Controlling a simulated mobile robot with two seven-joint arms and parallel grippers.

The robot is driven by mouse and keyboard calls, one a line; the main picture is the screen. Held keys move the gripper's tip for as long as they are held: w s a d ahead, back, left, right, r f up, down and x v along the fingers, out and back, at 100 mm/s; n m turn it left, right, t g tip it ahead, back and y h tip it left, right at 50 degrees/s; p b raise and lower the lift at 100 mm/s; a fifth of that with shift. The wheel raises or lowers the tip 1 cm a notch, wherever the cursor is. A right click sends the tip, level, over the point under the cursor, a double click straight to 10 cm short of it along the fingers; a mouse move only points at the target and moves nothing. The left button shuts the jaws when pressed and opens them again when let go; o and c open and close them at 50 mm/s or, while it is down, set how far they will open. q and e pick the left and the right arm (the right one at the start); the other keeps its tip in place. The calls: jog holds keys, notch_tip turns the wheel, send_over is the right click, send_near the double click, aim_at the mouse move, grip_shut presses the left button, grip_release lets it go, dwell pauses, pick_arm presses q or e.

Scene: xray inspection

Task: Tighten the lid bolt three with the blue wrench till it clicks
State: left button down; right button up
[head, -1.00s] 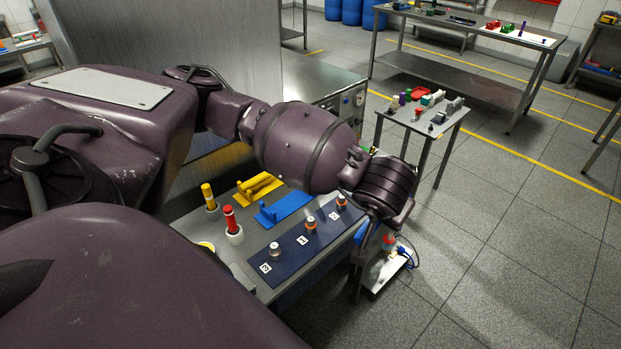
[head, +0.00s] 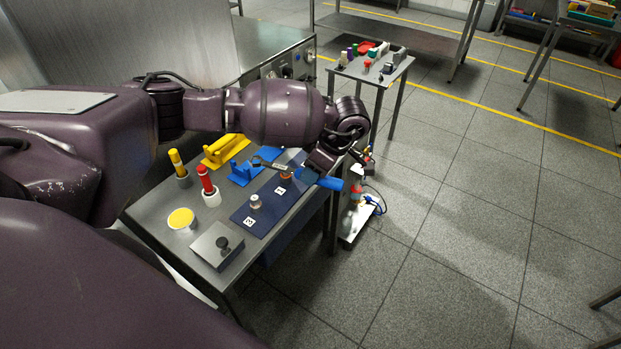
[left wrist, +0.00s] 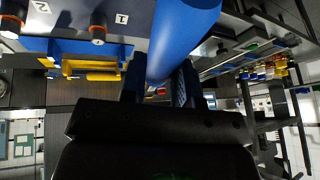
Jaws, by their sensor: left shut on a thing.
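My left gripper (head: 333,164) is shut on the blue wrench (head: 323,181) by its blue handle, held above the far right end of the dark blue bolt plate (head: 243,216). Its grey shaft and head point left over the plate. In the left wrist view the blue handle (left wrist: 182,35) rises large between the fingers. A silver-topped bolt (head: 255,201) stands upright on the plate near a label that looks like 3. An orange-collared bolt (head: 287,172) is behind it, partly covered by the wrench. The remaining bolt is hidden by my arm. My right gripper is out of view.
A blue stand (head: 243,174) and a yellow stand (head: 222,151) lie beside the plate. Red (head: 206,181) and yellow (head: 177,164) handled tools stand upright in holders. A grey box (head: 216,245) and yellow disc (head: 181,219) sit at the near end. Open floor lies right.

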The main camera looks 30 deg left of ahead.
pick_arm(q)
jog(key=n, duration=0.1)
jog(key=f+n+g+h, duration=0.1)
jog(key=n, duration=0.1)
jog(key=shift+w+a+f, duration=0.1)
jog(key=shift+a+f, duration=0.2)
jog(key=shift+d+f+b, duration=0.1)
jog(key=shift+f+b, duration=0.55)
jog(key=shift+b, duration=0.05)
notch_tip(320, 180, down, 4)
jog(key=shift+f+b, duration=0.2)
jog(key=shift+b, duration=1.05)
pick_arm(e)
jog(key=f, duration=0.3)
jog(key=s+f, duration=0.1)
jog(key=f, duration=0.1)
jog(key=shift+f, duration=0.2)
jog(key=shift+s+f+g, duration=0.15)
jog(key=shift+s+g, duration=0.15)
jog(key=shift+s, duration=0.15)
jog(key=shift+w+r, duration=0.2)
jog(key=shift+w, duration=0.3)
pick_arm(q)
jog(key=shift+f, duration=0.15)
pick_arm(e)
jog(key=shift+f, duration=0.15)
